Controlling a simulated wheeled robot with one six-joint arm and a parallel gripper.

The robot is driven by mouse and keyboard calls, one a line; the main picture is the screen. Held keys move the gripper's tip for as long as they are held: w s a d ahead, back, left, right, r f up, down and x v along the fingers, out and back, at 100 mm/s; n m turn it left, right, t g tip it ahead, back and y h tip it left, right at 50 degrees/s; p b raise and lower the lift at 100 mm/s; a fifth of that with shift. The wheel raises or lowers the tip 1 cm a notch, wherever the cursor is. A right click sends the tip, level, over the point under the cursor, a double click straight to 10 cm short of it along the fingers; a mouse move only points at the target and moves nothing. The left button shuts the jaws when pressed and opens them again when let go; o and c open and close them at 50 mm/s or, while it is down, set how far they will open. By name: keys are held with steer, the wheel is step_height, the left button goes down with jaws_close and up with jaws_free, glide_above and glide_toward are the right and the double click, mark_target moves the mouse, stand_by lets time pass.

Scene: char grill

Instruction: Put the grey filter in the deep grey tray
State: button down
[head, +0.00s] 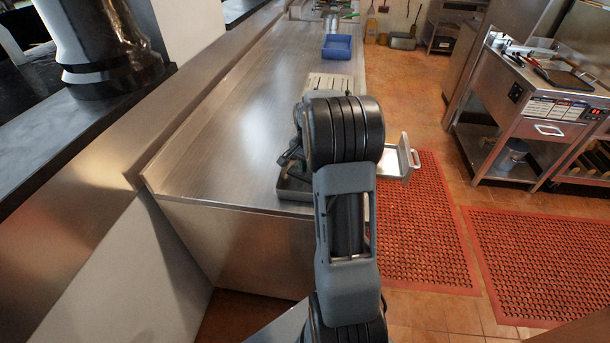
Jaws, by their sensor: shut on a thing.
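My arm covers much of the work area. The dark parts of my gripper (290,154) show only partly, left of my arm, low over a grey tray (292,194) at the counter's near edge. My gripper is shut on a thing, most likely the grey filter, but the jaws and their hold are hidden. A pale slotted panel (330,82) shows just beyond my arm; I cannot tell whether it is the filter. Only the tray's near left part shows, and I cannot see its contents clearly.
A metal part with a handle (407,156) juts out right of my arm, above the red mat (425,225). A blue bin (337,47) stands farther along the steel counter (235,125). The counter's left side is clear. A steel stand (540,95) is at right.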

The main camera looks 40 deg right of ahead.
mark_target(305, 173)
steer(key=f, duration=0.1)
steer(key=a+f, duration=0.1)
steer(key=f, duration=0.1)
steer(key=shift+f, duration=0.55)
steer(key=shift+f, duration=0.15)
steer(key=c, duration=1.1)
jaws_free()
